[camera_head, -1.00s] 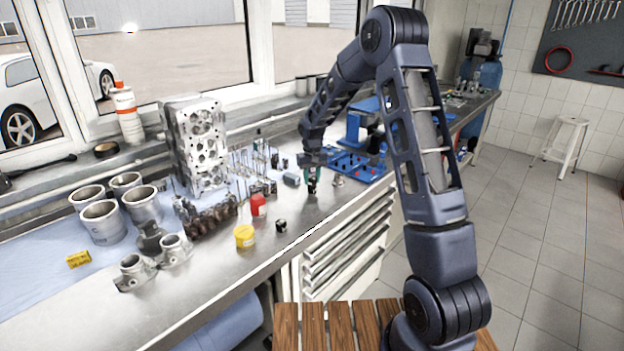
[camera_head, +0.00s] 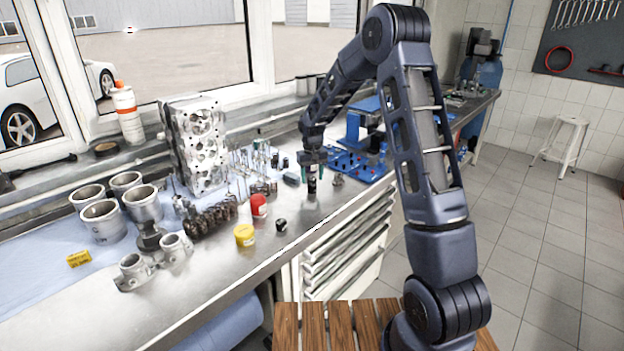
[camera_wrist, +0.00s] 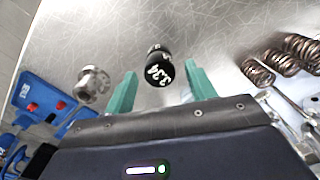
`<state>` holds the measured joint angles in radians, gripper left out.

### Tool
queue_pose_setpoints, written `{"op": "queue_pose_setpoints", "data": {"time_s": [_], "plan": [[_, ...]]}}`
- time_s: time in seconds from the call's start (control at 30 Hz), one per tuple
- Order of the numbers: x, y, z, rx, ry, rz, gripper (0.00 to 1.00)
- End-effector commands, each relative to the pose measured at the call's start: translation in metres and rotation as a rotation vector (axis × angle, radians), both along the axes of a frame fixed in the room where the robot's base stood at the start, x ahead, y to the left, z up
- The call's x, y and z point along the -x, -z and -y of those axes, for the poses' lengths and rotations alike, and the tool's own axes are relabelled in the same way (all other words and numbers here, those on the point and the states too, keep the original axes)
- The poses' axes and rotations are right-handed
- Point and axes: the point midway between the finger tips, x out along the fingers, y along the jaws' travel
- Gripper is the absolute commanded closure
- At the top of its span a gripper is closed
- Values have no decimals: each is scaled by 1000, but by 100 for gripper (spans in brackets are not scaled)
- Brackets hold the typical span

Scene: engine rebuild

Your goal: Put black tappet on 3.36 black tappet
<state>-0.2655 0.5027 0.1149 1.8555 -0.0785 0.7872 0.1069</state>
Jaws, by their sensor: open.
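In the head view my gripper (camera_head: 312,167) points down over the bench, its green fingers apart. Between and below them stands a dark upright column (camera_head: 312,186) on the bench; it looks like two short black cylinders, one on the other, but the joint is too small to be sure. In the wrist view a black tappet (camera_wrist: 158,73) with white digits, seemingly 3.34, is on top between the open fingers, with gaps on both sides. More black body with a pale mark shows beyond it. Another black tappet (camera_head: 281,225) stands apart, nearer the front edge.
A silver part (camera_head: 337,180) stands close right of the column; it also shows in the wrist view (camera_wrist: 92,85). A blue tray (camera_head: 362,168) lies beyond. Springs (camera_wrist: 300,50) and a blue-grey block (camera_head: 291,179) are to the other side. Red (camera_head: 258,206) and yellow (camera_head: 245,236) containers stand left.

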Motion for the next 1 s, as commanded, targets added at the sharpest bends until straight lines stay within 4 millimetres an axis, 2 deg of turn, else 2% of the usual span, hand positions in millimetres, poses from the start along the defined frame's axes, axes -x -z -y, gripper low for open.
{"op": "queue_pose_setpoints", "data": {"time_s": [0.3,0.5,0.63,0.87,1.0], "plan": [[-1,-61,0,-1,0,4,45],[-1,-92,0,-1,0,3,45],[0,-105,0,-1,0,2,45],[1,-111,1,0,0,0,45],[8,-125,10,-1,9,14,45]]}}
